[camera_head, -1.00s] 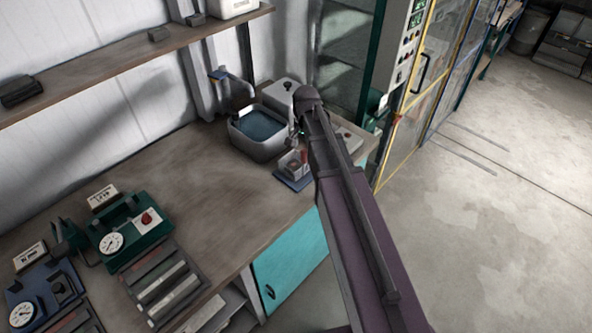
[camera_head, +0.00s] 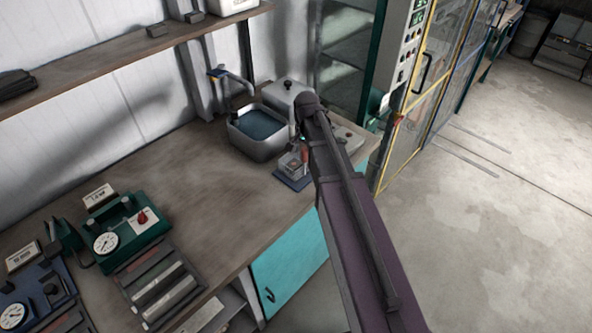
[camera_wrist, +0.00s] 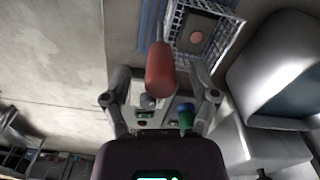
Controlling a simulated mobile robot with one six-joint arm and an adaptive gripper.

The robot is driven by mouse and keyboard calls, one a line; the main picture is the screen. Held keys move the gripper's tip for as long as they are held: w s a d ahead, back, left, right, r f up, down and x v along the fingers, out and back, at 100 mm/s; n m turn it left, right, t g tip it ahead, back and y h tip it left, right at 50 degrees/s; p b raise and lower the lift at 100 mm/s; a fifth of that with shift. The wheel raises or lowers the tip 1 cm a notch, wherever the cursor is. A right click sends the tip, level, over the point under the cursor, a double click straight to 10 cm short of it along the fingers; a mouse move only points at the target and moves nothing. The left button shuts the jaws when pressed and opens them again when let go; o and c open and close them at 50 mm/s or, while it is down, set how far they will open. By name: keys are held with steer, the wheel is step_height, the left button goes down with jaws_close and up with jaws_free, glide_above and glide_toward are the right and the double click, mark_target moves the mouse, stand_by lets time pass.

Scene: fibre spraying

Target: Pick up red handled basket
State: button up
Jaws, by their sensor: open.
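The wire-mesh basket (camera_wrist: 212,40) is at the top of the wrist view, a square metal cage with a dark insert holding a round pinkish disc. Its red handle (camera_wrist: 159,72) points toward me, between the two fingers of my gripper (camera_wrist: 159,84). The fingers are open, apart on either side of the handle, and I see no clear contact. In the head view the basket (camera_head: 291,163) stands on a blue mat (camera_head: 294,183) on the bench, beside the sink. My arm hides part of it and most of my gripper there.
A metal basin with water (camera_head: 258,130) and a tap (camera_head: 232,78) stand just behind the basket. A green gauge box (camera_head: 125,232) and a blue gauge box (camera_head: 38,290) are at the left. The middle of the bench (camera_head: 185,180) is clear.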

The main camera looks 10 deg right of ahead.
steer(key=shift+f+b, duration=0.85)
steer(key=shift+f, duration=0.3)
jaws_close()
